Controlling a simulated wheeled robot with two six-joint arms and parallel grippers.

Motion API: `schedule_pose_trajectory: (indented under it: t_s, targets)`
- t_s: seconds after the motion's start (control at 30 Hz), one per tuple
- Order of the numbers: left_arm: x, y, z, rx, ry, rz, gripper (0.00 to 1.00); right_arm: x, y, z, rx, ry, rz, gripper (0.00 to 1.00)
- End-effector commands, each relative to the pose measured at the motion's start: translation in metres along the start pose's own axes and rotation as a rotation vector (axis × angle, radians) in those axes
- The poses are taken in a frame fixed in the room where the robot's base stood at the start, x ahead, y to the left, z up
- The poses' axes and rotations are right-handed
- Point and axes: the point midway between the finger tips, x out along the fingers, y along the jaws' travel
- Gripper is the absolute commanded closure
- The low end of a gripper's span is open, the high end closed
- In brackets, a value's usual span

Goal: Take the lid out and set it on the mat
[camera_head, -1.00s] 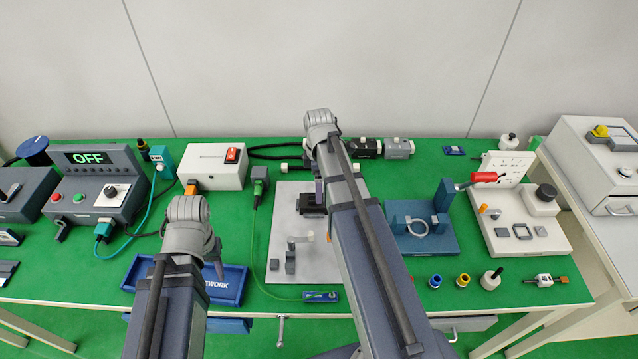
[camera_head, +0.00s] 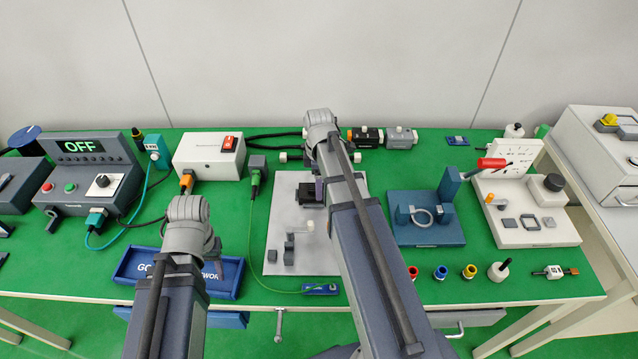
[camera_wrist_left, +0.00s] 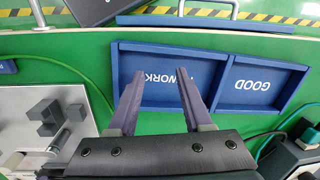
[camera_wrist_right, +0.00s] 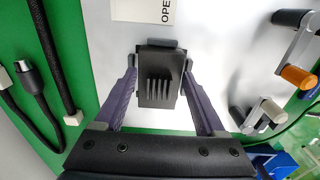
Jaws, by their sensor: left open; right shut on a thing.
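A black ribbed piece (camera_wrist_right: 157,92), which may be the lid, sits between the fingers of my right gripper (camera_wrist_right: 159,68) in the right wrist view. The fingers close on its two sides, over a pale grey plate. In the head view the black piece (camera_head: 307,192) shows at the plate's (camera_head: 280,225) upper part, partly hidden by my right arm. I cannot tell whether it is lifted. My left gripper (camera_wrist_left: 159,80) is open and empty above a blue sorting tray (camera_wrist_left: 208,106). I cannot tell which surface is the mat.
An orange-tipped lever (camera_wrist_right: 298,77) and a white-tipped lever (camera_wrist_right: 268,108) stand near the held piece. A green cable (camera_head: 253,235) runs left of the plate. A blue fixture (camera_head: 425,228) stands to its right.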

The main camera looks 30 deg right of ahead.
Motion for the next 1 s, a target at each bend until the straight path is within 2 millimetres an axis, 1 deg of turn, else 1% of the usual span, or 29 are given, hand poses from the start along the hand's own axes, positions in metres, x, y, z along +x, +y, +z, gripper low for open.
schedule_pose_trajectory:
  t_s: [0.03, 0.07, 0.43, 0.67, 1.0]
  targets:
    - [0.000, 0.000, 0.000, 0.000, 0.000, 0.000, 0.50, 0.000, 0.000, 0.000, 0.000, 0.000, 0.000, 0.38]
    - [0.000, 0.000, 0.000, 0.000, 0.000, 0.000, 0.50, 0.000, 0.000, 0.000, 0.000, 0.000, 0.000, 0.42]
    - [0.000, 0.000, 0.000, 0.000, 0.000, 0.000, 0.50, 0.000, 0.000, 0.000, 0.000, 0.000, 0.000, 0.83]
    - [-0.002, 0.000, 0.000, 0.000, 0.000, 0.000, 0.50, -0.002, 0.000, 0.000, 0.000, 0.000, 0.000, 0.83]
    - [-0.012, -0.001, 0.001, 0.000, 0.000, 0.000, 0.50, -0.012, 0.000, 0.000, 0.000, 0.000, 0.000, 0.83]
